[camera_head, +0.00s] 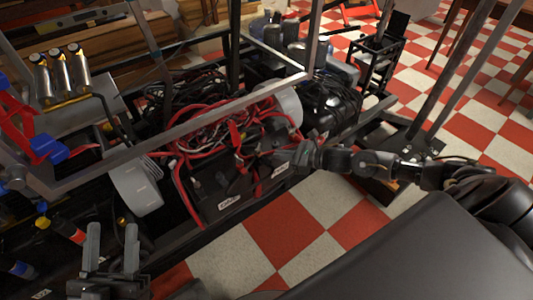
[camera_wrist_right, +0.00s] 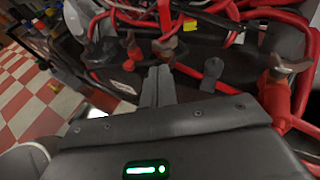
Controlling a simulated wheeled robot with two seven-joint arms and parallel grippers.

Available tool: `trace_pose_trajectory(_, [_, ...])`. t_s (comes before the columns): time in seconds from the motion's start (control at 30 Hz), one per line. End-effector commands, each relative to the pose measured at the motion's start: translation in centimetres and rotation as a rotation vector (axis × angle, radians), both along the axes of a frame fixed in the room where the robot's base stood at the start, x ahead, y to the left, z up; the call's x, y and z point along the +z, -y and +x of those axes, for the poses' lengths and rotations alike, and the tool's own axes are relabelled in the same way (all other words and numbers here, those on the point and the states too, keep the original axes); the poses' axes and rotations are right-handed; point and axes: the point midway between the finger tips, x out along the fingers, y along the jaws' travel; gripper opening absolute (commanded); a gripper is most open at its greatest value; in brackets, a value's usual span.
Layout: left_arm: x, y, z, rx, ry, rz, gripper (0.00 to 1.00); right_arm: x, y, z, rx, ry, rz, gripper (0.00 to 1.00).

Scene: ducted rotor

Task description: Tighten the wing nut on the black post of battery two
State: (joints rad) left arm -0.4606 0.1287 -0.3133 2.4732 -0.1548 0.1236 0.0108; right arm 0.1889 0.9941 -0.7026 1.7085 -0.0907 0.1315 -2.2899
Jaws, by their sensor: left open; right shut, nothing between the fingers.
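Black batteries with white labels sit in the frame in the head view, one at the front (camera_head: 228,201) and one to its right (camera_head: 280,171). I cannot tell which is battery two. In the right wrist view a bronze wing nut (camera_wrist_right: 166,46) stands just beyond my right gripper (camera_wrist_right: 160,73), whose fingers are shut and empty. Another wing nut (camera_wrist_right: 281,67) sits above a red cable end at the right. Whether the fingertips touch a nut is unclear. In the head view my right gripper (camera_head: 282,157) is over the batteries. My left gripper (camera_head: 112,232) is open and empty at lower left.
Red cables (camera_head: 215,137) loop over the batteries, with black cables behind. A grey metal bar (camera_head: 180,130) crosses above them. A white rounded part (camera_head: 136,189) stands left of the batteries. The checkered floor (camera_head: 285,225) in front is clear.

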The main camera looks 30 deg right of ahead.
Motion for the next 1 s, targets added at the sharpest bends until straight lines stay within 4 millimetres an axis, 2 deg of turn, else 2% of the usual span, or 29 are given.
trace_pose_trajectory(0.1, [0.3,-0.5,-0.1,0.011,0.050,-0.028,0.48,-0.6,-1.4,1.7,0.000,0.002,0.002,0.00])
trace_pose_trajectory(0.33, [0.9,-1.0,-0.3,0.022,0.102,-0.057,0.48,-0.6,-3.1,3.8,0.000,0.000,0.000,0.00])
trace_pose_trajectory(0.87, [1.1,-1.1,-0.4,0.025,0.115,-0.064,0.48,-0.6,-3.6,4.4,-0.001,-0.002,-0.001,0.00])
trace_pose_trajectory(1.0, [1.0,-1.2,-0.5,0.026,0.123,-0.069,0.48,-0.6,-4.8,4.9,-0.009,-0.001,0.004,0.00])
